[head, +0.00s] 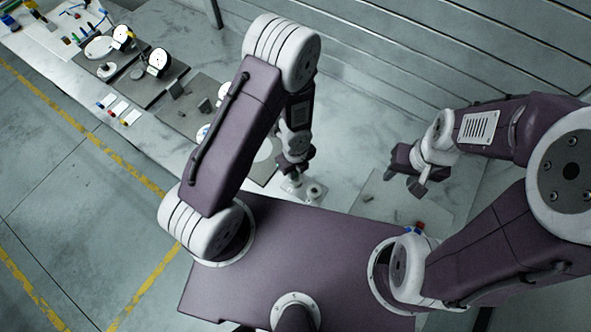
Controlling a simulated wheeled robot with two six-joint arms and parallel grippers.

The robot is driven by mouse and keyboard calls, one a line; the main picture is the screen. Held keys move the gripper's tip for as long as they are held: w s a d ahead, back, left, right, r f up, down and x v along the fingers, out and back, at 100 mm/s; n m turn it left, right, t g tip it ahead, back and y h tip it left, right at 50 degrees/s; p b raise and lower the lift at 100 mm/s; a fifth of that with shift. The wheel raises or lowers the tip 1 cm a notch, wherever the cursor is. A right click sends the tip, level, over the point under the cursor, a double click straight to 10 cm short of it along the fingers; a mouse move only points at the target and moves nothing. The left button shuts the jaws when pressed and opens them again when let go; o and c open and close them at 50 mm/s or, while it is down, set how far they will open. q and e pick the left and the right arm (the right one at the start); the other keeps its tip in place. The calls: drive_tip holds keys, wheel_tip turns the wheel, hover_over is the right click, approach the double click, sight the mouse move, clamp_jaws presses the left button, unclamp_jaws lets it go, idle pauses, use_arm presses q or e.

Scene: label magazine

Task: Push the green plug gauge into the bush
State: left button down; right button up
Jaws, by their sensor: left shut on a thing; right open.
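My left gripper (292,180) points down at the bench, just beyond my purple base. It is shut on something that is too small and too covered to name. A grey round piece with a dark centre (315,191), which looks like a bush, stands close to its right. I cannot tell whether they touch. No green plug gauge can be made out clearly near the gripper. My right gripper (418,187) is open and empty, above a grey mat, well to the right of the left one.
The grey mat (385,205) under my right gripper has small dark bits on it. Small red and blue pieces (418,227) lie near my base. Dial gauges (158,62) on dark plates and coloured tools stand along the bench at upper left. A slatted wall (440,50) is behind.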

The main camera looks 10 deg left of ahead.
sight(296, 176)
use_arm(q)
drive_tip(key=shift+f+b, duration=1.75)
drive_tip(key=shift+f, duration=0.1)
drive_tip(key=c, duration=1.2)
unclamp_jaws()
drive_tip(key=shift+r, duration=0.1)
wheel_tip(296, 176, up, 9)
drive_tip(key=p, duration=0.9)
drive_tip(key=shift+r+p, duration=0.2)
drive_tip(key=shift+p, duration=0.1)
drive_tip(key=shift+f, duration=0.15)
